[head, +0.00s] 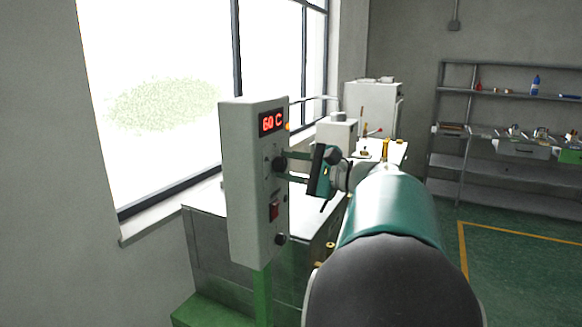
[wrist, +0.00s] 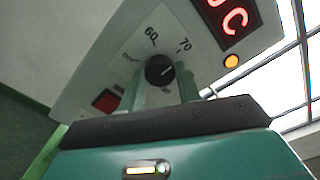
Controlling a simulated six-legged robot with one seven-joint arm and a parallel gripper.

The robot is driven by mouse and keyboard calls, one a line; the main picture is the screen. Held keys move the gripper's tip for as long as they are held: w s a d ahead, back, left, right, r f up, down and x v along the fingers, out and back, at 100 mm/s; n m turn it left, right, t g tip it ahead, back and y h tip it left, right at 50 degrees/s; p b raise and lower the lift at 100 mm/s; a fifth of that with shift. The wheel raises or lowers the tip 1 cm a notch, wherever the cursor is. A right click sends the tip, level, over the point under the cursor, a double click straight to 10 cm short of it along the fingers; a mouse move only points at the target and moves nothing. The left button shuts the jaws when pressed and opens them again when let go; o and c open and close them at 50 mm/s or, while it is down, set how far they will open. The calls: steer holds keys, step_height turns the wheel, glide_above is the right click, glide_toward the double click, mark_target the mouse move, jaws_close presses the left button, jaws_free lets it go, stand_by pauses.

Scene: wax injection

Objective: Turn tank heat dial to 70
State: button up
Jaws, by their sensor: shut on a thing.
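The tank heat dial (head: 279,164) is a round black knob on the pale control box (head: 245,180). In the wrist view the dial (wrist: 159,69) has a light pointer mark aimed up and right, towards the printed 70. A printed 60 is above it to the left. The red display (head: 272,121) reads 60 C; the wrist view shows only part of this display (wrist: 227,17). My gripper (head: 284,166) reaches the box from the right and is shut on the dial. In the wrist view the fingers of my gripper (wrist: 161,78) stand on either side of it.
A red switch (head: 274,211) and a lower black knob (head: 280,239) are below the dial. An amber lamp (wrist: 232,61) is beside the display. A metal cabinet (head: 207,245) stands behind the box, under a window. Shelves (head: 495,94) are far right, with open floor before them.

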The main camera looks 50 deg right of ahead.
steer(key=o, duration=1)
steer(key=shift+c, duration=0.2)
steer(key=shift+s, duration=0.15)
steer(key=v, duration=1.3)
steer(key=shift+s, duration=0.25)
steer(key=shift+d, duration=0.1)
